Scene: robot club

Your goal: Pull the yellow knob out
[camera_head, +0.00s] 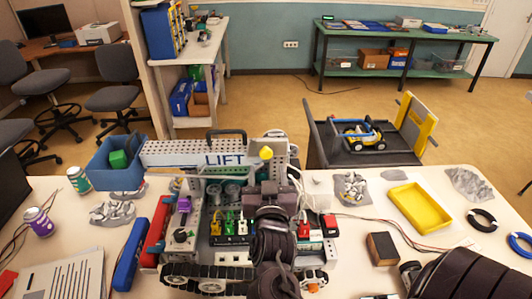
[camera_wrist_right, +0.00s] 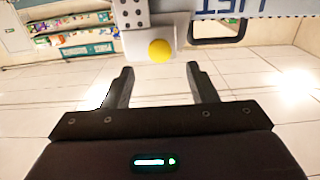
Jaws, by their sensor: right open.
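The yellow knob (camera_head: 266,153) is a small round ball on the grey upright plate at the right end of the LIFT beam (camera_head: 190,152). In the right wrist view the yellow knob (camera_wrist_right: 159,50) sits on a pale block, centred just beyond the fingertips. My right gripper (camera_wrist_right: 160,70) is open and empty, with its two dark fingers spread to either side below the knob, apart from it. In the head view my right gripper (camera_head: 270,188) is dark and in front of the machine, below the knob. Its fingers are hard to make out there.
A blue bin (camera_head: 120,172) hangs at the beam's left end. Coloured switches and plugs (camera_head: 230,222) crowd the machine's deck. A yellow tray (camera_head: 420,205), a dark wooden block (camera_head: 382,248) and black rings (camera_head: 482,219) lie at the right. A black handle (camera_head: 227,133) stands on the beam.

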